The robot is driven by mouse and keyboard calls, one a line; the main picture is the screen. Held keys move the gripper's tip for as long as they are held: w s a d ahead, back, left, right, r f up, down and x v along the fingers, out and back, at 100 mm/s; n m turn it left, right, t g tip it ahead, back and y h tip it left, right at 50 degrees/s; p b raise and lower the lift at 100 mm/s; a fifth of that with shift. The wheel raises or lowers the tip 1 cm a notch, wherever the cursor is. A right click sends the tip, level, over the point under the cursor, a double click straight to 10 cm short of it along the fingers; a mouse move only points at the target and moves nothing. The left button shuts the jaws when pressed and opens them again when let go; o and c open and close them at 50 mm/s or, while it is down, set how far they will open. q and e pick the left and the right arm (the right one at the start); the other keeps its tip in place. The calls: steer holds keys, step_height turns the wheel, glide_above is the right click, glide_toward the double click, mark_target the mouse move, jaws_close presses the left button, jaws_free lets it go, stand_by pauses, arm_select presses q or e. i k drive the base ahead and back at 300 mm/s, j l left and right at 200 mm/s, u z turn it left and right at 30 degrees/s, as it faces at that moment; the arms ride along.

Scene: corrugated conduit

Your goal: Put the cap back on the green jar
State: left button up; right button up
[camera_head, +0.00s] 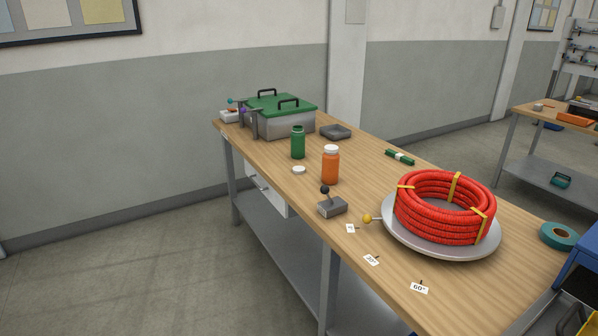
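The green jar (298,142) stands upright on the wooden workbench, left of centre, and its top looks uncapped. A small white cap (299,169) lies on the bench just in front of the green jar, apart from it. An orange jar (331,165) stands to the right of the cap, with its own white cap (331,149) on. Neither of my grippers shows in the head view.
The workbench (396,289) also holds a green-lidded metal box (285,124) behind the jars, a grey block with a black-knobbed lever (332,207) and a coiled red conduit (446,209) on a round plate (417,246). Teal tape (558,236) lies at right.

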mark_target(298, 136)
steer(key=i+j+z, duration=0.75)
steer(key=i+j, duration=0.3)
steer(key=k+j, duration=0.05)
steer(key=j, duration=0.05)
